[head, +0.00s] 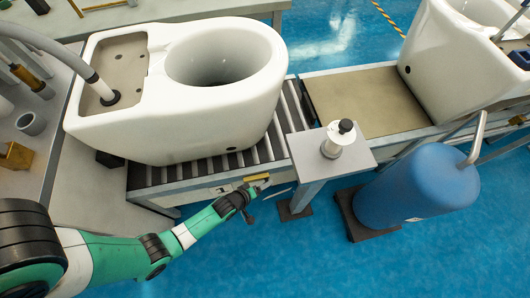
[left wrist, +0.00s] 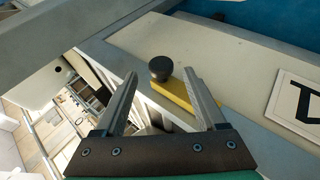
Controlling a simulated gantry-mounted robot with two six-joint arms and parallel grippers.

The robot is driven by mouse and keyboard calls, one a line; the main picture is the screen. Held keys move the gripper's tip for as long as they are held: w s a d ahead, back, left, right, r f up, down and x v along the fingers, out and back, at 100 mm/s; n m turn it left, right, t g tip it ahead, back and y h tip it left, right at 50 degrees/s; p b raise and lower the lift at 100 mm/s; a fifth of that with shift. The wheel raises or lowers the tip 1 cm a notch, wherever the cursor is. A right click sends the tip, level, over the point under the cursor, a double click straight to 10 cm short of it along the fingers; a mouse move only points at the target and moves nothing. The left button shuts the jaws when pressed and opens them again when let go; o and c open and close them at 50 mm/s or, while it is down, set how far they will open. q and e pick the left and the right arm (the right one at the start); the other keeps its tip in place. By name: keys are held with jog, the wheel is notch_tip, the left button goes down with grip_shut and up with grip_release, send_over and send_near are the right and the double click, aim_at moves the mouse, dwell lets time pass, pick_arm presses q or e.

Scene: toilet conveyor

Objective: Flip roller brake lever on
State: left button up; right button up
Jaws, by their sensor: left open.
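The brake lever is a yellow bar (left wrist: 178,92) with a black round knob (left wrist: 161,68), on the conveyor's side rail. In the head view its yellow part (head: 257,177) shows small on the front of the roller conveyor (head: 215,183). My left gripper (head: 257,188) is right in front of it. In the left wrist view my left gripper (left wrist: 162,92) is open, and the knob and yellow bar appear between its two fingers. I cannot tell whether a finger touches the bar. My right gripper is not in view.
A white toilet (head: 205,110) stands on the rollers above the lever. A small grey stand (head: 308,172) with a white cylinder (head: 339,140) is to the right, then a blue tank (head: 418,185). A second toilet (head: 450,55) is at the right.

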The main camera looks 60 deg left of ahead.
pick_arm(q)
jog(key=p+v, duration=0.4)
jog(key=v, duration=0.5)
jog(key=shift+f, duration=0.1)
